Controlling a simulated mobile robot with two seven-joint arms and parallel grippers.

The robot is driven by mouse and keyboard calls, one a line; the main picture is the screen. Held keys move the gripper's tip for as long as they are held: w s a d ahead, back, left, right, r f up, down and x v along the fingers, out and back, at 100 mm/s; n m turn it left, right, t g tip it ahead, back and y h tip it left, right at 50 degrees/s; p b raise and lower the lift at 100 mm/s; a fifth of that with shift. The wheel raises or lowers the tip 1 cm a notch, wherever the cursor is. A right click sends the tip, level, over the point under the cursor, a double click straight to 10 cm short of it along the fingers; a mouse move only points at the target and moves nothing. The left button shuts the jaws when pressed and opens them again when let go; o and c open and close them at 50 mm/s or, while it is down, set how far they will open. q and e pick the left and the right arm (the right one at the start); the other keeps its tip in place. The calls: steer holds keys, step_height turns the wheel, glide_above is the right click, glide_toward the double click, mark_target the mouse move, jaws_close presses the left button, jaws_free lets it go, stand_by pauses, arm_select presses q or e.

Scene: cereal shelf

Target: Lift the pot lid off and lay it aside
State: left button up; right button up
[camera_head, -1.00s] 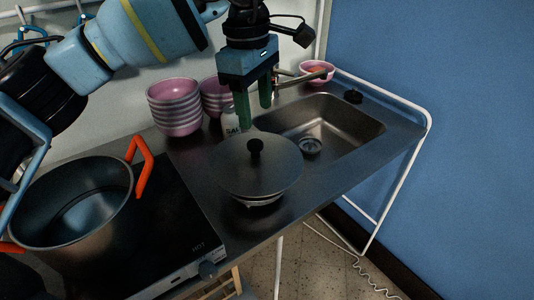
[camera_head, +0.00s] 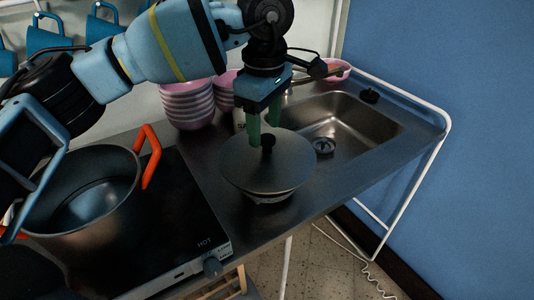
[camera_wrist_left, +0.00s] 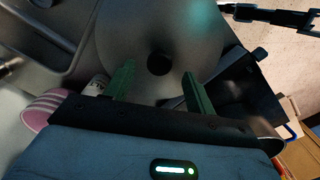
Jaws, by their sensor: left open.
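A round dark metal lid (camera_head: 242,172) with a black knob (camera_head: 267,141) lies on a low, mostly hidden support on the counter, right of the stove. The large dark pot (camera_head: 80,225) with orange handles stands uncovered on the stove. My left gripper (camera_head: 264,131) is open over the lid, fingers pointing down close to the knob. In the left wrist view, the knob (camera_wrist_left: 159,63) appears between and slightly beyond the two green fingertips (camera_wrist_left: 158,70); I cannot tell whether they touch it. My right gripper is not in view.
Stacked pink bowls (camera_head: 188,106) stand behind the lid, and a white container (camera_wrist_left: 97,85) is close to the gripper. The sink (camera_head: 352,125) opens to the right. Bare counter (camera_head: 215,200) shows between the stove and the lid.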

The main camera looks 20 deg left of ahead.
mark_target(268, 138)
arm_select(q)
steer(key=shift+d+f, duration=0.15)
steer(key=shift+f, duration=0.45)
steer(key=shift+d+f, duration=0.15)
steer(key=shift+f, duration=1)
steer(key=c, duration=1.1)
steer(key=shift+c, duration=0.2)
steer(key=shift+r, duration=0.1)
steer(key=shift+r, duration=0.45)
steer(key=shift+s+d+r, duration=0.1)
steer(key=shift+s+r, duration=0.05)
steer(key=shift+r, duration=0.45)
steer(key=shift+s+d+r, duration=0.1)
steer(key=shift+s+r, duration=0.05)
steer(key=shift+r, duration=0.45)
steer(key=s+d, duration=0.3)
steer(key=s, duration=0.4)
steer(key=s+d+r+b, duration=0.1)
steer(key=s+d, duration=0.2)
steer(key=s, duration=0.4)
steer(key=shift+r, duration=0.25)
